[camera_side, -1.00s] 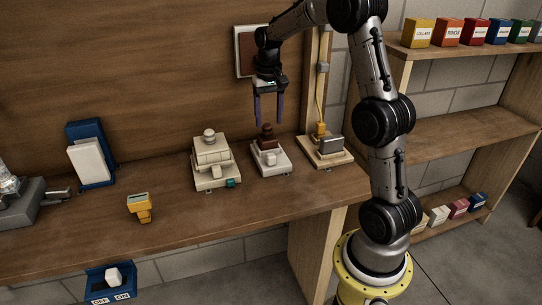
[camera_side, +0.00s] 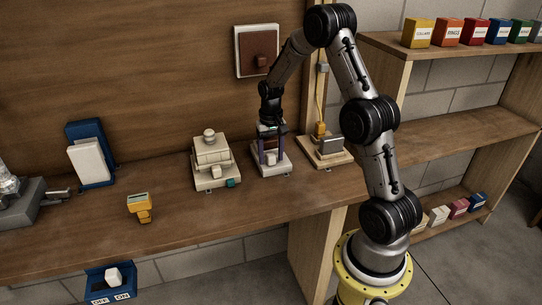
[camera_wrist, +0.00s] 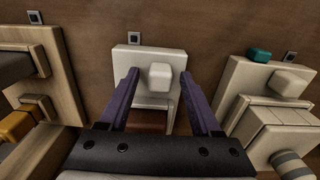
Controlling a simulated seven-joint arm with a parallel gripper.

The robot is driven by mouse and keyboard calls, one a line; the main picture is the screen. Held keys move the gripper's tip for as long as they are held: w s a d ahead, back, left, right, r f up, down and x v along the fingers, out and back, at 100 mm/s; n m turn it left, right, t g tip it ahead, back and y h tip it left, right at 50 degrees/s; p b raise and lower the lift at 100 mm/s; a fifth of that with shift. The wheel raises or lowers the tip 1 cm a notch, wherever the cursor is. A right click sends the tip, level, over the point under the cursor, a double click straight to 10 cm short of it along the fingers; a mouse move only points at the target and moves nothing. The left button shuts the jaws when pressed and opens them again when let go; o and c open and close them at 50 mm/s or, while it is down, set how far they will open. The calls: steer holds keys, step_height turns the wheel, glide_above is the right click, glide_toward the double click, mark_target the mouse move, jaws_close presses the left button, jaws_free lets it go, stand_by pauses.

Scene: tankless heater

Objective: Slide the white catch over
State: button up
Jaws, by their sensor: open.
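The white catch is a small white block (camera_side: 270,158) on the front of a pale base plate (camera_side: 270,172), the middle one of three fixtures on the bench. In the wrist view the white catch (camera_wrist: 160,76) stands out from its plate (camera_wrist: 140,57). My gripper (camera_side: 271,161) is low over this fixture, pointing down. In the wrist view my gripper (camera_wrist: 158,74) is open, with one purple finger on each side of the white catch and a visible gap to it. The fixture's brown part is mostly hidden by my gripper.
A cream stepped fixture (camera_side: 213,165) with a round knob stands close on the left. A wooden-based fixture (camera_side: 326,150) with a grey block and yellow cable stands close on the right. A yellow device (camera_side: 139,207) lies farther left. The bench front is mostly clear.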

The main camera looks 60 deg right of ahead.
steer(key=shift+f, duration=0.2)
jaws_close()
stand_by(0.3)
steer(key=shift+r, duration=0.1)
stand_by(1.0)
